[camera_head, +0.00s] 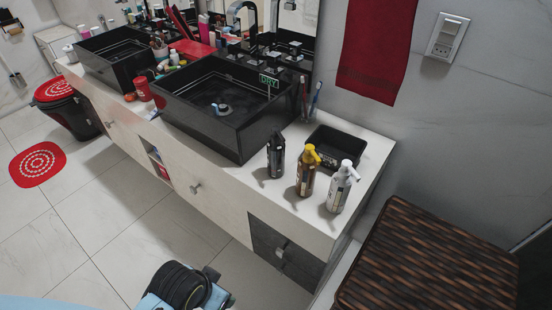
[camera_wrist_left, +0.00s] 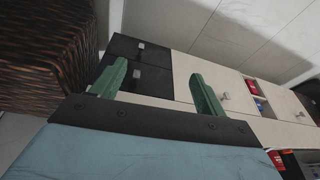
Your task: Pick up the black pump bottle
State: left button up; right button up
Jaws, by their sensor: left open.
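The black pump bottle (camera_head: 276,156) stands upright on the white counter near its front edge, in the head view. It is left of a brown bottle with a yellow pump (camera_head: 306,174) and a white pump bottle (camera_head: 341,188). My left gripper shows in the left wrist view (camera_wrist_left: 158,70), with its two green fingers apart and nothing between them. The fingers face the cabinet front with its dark drawers (camera_wrist_left: 155,80). The black bottle does not show in that view. In the head view a black and blue part of my arm shows at the bottom, below the counter. My right gripper is not in view.
A black vessel sink (camera_head: 215,125) stands left of the bottle, and a black tray (camera_head: 336,150) is behind the bottles. Toothbrushes (camera_head: 310,100) stand behind. A brown woven hamper (camera_head: 430,255) is at right; it also shows in the wrist view (camera_wrist_left: 45,50). Floor before the cabinet is clear.

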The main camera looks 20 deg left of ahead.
pick_arm(q)
jog(key=w+r+m+t, duration=0.1)
jog(key=w+r+m, duration=0.2)
jog(key=r, duration=0.3)
jog(key=m+t+y, duration=0.2)
jog(key=m+t, duration=0.7)
jog(key=m, duration=2)
send_near(275, 153)
jog(key=b+x, duration=0.2)
jog(key=x, duration=0.5)
jog(key=shift+s+f, duration=0.15)
jog(key=shift+x, duration=0.8)
jog(key=b+x, duration=0.2)
jog(key=x, duration=0.2)
jog(key=shift+w, duration=0.2)
jog(key=c, duration=1)
jog(key=shift+c, duration=1.9)
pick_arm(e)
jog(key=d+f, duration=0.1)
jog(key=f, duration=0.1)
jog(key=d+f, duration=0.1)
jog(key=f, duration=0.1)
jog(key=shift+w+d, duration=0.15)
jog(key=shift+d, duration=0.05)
